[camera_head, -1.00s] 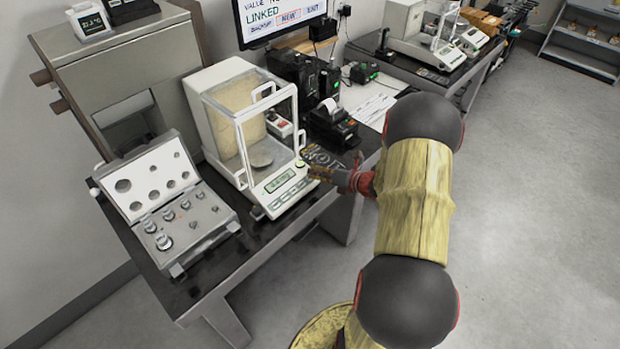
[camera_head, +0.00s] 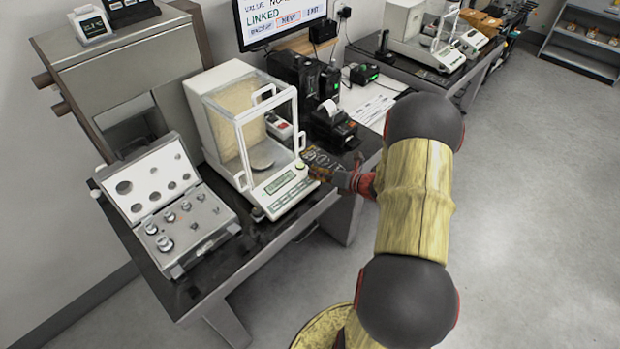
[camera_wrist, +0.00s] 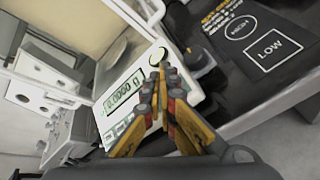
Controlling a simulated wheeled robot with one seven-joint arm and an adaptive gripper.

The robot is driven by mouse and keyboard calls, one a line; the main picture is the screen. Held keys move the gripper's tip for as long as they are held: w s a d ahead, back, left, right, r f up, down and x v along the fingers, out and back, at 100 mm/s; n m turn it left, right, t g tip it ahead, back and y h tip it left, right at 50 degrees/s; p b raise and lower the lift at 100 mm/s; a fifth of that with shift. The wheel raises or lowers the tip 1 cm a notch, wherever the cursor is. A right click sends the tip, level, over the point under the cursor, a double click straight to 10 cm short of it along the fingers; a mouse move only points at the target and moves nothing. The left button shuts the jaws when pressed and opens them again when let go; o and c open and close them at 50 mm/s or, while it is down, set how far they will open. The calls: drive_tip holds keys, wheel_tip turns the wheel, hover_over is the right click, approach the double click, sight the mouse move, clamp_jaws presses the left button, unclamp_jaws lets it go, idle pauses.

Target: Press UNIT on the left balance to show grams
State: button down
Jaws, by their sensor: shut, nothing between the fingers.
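The left balance (camera_head: 222,125) is a white analytical balance with a clear glass draft shield. It stands on the near black-topped table. Its front panel carries a greenish display (camera_head: 279,182) and a row of grey keys (camera_head: 291,196). In the wrist view the display (camera_wrist: 124,93) reads about 0.0000 with a unit sign that looks like g, though it is small. My gripper (camera_head: 318,176) is shut and empty at the right end of the front panel. In the wrist view my gripper's fingertips (camera_wrist: 163,76) are close to a round pale button (camera_wrist: 157,56); I cannot tell whether they touch. The key labels are unreadable.
An open weight case (camera_head: 190,222) stands left of the balance. A small printer (camera_head: 333,124) and black devices stand behind on the right. A dark mat marked LOW (camera_wrist: 270,49) lies beside the balance. A second table with another balance (camera_head: 425,45) is at the back.

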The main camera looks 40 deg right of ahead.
drive_tip(key=shift+s+r, duration=0.1)
drive_tip(key=shift+r, duration=0.2)
drive_tip(key=r+p, duration=0.1)
drive_tip(key=s+r+p, duration=0.1)
drive_tip(key=r+p, duration=0.2)
drive_tip(key=shift+s+d+r, duration=0.1)
drive_tip(key=shift+s+r, duration=0.25)
drive_tip(key=shift+s, duration=0.05)
drive_tip(key=shift+n, duration=0.3)
idle(0.7)
